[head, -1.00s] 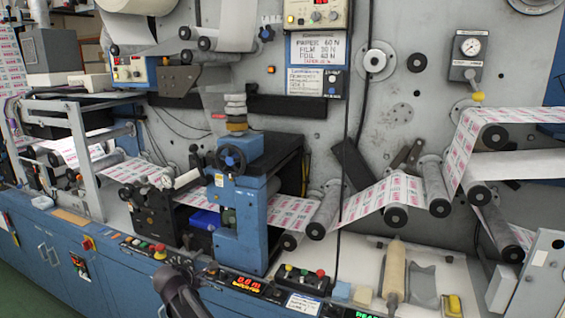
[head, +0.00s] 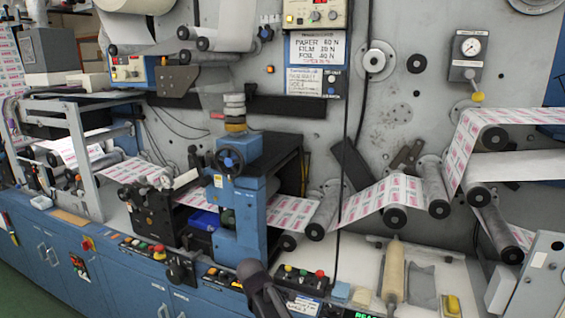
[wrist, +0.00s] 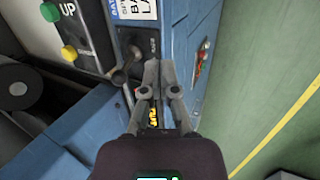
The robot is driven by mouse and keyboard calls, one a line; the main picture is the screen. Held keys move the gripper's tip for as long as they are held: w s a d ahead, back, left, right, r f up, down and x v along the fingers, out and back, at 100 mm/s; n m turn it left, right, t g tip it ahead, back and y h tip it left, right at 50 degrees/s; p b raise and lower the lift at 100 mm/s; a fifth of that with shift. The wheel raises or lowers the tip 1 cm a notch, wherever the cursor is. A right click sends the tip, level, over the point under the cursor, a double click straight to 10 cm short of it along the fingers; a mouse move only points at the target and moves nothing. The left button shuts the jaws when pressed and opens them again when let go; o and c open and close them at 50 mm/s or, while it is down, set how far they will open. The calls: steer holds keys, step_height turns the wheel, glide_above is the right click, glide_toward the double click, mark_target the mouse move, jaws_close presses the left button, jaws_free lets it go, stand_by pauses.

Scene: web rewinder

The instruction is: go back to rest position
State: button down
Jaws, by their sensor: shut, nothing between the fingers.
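My gripper (wrist: 159,68) shows in the wrist view with its two fingers together and nothing between them. It points down along the blue cabinet front (wrist: 198,40), beside a black knob with a lever (wrist: 122,75). I cannot tell whether the fingertips touch anything. In the head view a dark part of my arm rises at the bottom centre, in front of the console edge. The fingers cannot be made out there.
A black knob box (head: 180,270) sits on the console edge, left of my arm. A button panel (head: 303,277) is just right. The blue press stand (head: 238,215) rises behind. Green floor (wrist: 270,90) with a yellow line lies clear beside the cabinet.

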steer(key=s+d+m+g+y, duration=0.1)
steer(key=s+d+m+g, duration=0.1)
steer(key=s+d+m, duration=0.4)
steer(key=s+d+m+g+y+p, duration=0.1)
steer(key=s+d+m, duration=0.6)
steer(key=d, duration=0.7)
steer(key=shift+s+d+f+g+y, duration=0.2)
steer(key=shift+s+f+g+y, duration=0.2)
steer(key=shift+s+g+y, duration=0.25)
steer(key=shift+w, duration=0.1)
stand_by(0.6)
